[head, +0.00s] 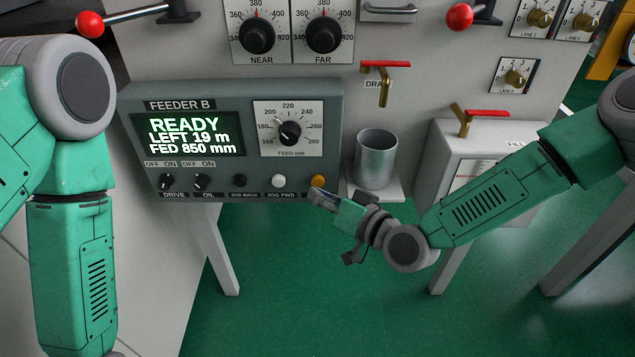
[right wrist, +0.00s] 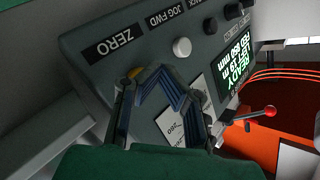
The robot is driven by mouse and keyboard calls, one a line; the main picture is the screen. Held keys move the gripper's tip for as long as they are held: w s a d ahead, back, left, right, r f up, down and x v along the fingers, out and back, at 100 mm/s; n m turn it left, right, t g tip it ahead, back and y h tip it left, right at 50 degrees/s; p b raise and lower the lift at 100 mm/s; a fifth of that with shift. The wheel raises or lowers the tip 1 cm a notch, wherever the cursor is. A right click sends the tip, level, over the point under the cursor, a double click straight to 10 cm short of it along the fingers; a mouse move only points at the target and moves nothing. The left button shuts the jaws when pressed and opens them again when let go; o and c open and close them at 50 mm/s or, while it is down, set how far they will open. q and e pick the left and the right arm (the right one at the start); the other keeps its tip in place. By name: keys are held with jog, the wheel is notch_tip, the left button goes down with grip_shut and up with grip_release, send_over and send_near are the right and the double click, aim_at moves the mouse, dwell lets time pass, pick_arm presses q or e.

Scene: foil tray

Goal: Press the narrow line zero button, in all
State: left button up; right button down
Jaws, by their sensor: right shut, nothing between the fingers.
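The zero button is an orange-yellow knob (head: 317,180) at the lower right corner of the Feeder B panel (head: 335,130). In the right wrist view the button (right wrist: 135,72) shows beside the ZERO label (right wrist: 113,46), partly covered by my fingers. My right gripper (head: 316,198) is shut and empty, its tip just below and in front of the button. In the right wrist view the gripper (right wrist: 155,74) overlaps the button's edge; I cannot tell whether it touches. The ZERO label is hidden in the head view. My left gripper is out of view.
The display (head: 198,135) reads READY, LEFT 19 m, FED 850 mm. The white jog forward button (head: 279,181) sits left of the orange one. A metal cup (head: 377,158) stands on a shelf right of the panel, below a red-handled tap (head: 385,68).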

jog(key=shift+w, duration=0.2)
jog(key=shift+w, duration=0.2)
jog(key=shift+w+r+b, duration=0.1)
jog(key=shift+w+b, duration=0.2)
jog(key=shift+w, duration=0.15)
dwell(0.8)
jog(key=shift+s, duration=0.15)
jog(key=shift+s+p, duration=0.4)
jog(key=shift+s, duration=0.3)
jog(key=shift+s+p, duration=1)
jog(key=shift+s, duration=1.55)
